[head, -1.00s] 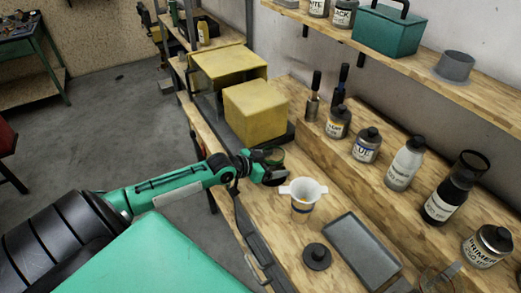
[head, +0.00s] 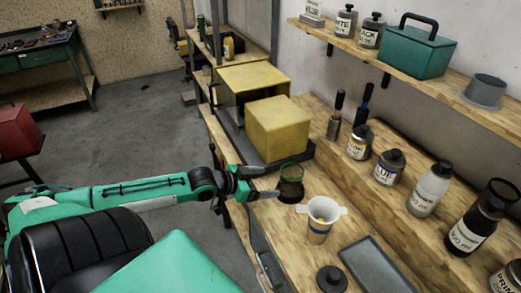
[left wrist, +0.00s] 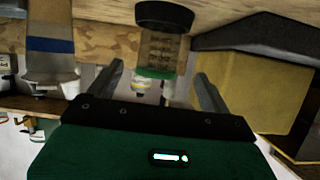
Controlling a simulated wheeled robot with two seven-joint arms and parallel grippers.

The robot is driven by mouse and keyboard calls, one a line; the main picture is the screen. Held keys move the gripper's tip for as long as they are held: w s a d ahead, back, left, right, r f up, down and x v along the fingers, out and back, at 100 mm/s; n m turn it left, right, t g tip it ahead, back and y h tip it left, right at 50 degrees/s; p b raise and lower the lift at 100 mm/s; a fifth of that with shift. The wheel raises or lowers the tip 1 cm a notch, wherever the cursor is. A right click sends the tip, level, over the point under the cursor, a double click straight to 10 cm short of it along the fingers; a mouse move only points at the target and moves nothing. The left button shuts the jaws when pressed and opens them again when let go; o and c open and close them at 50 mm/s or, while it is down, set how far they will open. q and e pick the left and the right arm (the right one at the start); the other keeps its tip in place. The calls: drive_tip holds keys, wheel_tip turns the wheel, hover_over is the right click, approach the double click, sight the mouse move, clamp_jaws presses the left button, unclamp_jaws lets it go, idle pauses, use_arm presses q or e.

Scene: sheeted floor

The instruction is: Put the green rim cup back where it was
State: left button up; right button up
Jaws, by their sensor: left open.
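The green rim cup (head: 291,172) stands upright on the wooden bench, in front of the yellow block. It is see-through with a dark lower part. In the left wrist view, which looks upside down, the cup (left wrist: 159,52) shows ahead between the two fingers, its green rim lowest. My left gripper (head: 268,182) is open and empty, just left of the cup, with its fingers pointing toward it. It also shows in the left wrist view (left wrist: 157,88) with its fingers spread apart. My right gripper is in neither view.
A white cup with a wide funnel-like top (head: 319,226) stands close to the right. A yellow block (head: 278,132) sits behind on a dark base. A black lid (head: 332,279) and a grey tray (head: 380,268) lie nearer. Several bottles line the raised ledge.

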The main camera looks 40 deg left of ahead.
use_arm(q)
drive_tip(key=shift+s+a+r, duration=0.15)
drive_tip(key=shift+s+r, duration=0.05)
drive_tip(key=shift+s, duration=0.25)
drive_tip(key=shift+s, duration=0.1)
idle(0.4)
